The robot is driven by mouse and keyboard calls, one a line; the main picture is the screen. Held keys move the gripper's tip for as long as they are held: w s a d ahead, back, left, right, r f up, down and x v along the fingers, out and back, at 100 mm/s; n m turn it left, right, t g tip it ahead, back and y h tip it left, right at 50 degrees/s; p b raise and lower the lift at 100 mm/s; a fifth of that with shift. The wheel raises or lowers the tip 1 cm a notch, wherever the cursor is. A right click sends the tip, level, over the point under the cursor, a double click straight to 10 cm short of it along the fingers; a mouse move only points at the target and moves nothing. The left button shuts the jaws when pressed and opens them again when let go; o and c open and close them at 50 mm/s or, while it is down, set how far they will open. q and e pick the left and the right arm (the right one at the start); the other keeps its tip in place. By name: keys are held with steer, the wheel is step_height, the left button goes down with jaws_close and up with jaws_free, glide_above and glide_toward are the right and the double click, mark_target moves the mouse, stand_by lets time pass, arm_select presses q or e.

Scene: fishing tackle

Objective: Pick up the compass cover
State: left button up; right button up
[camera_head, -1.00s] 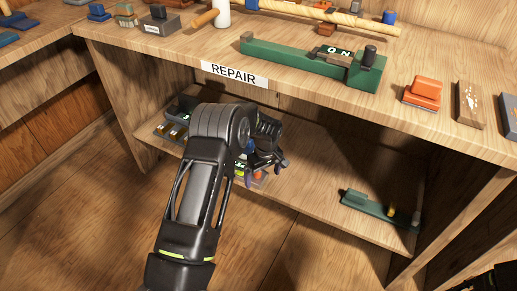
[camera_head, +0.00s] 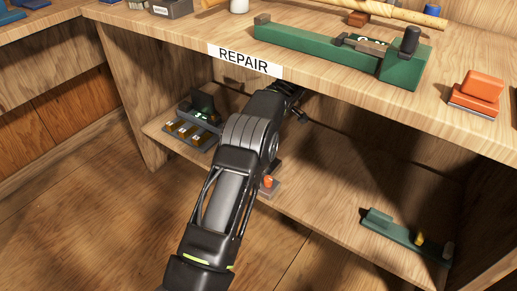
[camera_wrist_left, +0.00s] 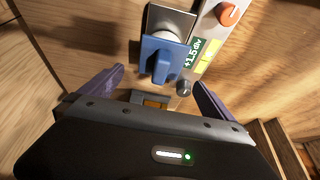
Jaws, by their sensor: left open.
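What looks like the compass cover, a blue square plate with a raised blue grip (camera_wrist_left: 163,62), shows in the left wrist view. It sits against a grey and white unit beside a strip marked "+1.5 div". My left gripper (camera_wrist_left: 158,78) is open, with one finger on each side of the cover's near part and nothing clearly held. I cannot tell whether a finger touches it. In the head view my left arm reaches under the tabletop to the lower shelf and hides the cover; the gripper (camera_head: 300,108) is only partly visible. My right gripper is out of view.
The tabletop with its REPAIR label (camera_head: 244,60) overhangs the lower shelf. A dark tray with yellowish pieces (camera_head: 190,132) lies left of my arm, an orange knob (camera_head: 268,181) close beside it. A green fixture (camera_head: 405,238) lies right; shelf between is clear.

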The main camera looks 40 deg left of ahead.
arm_select(q)
steer(key=shift+a+f, duration=0.2)
steer(key=shift+f, duration=0.3)
steer(key=shift+f, duration=0.1)
steer(key=b+x, duration=0.2)
steer(key=x, duration=0.2)
steer(key=shift+s+f+b, duration=0.1)
steer(key=shift+f+b, duration=0.15)
steer(key=shift+b, duration=0.05)
steer(key=shift+a+f, duration=0.2)
steer(key=shift+c, duration=0.3)
steer(key=c, duration=1.3)
steer(key=shift+r, duration=0.2)
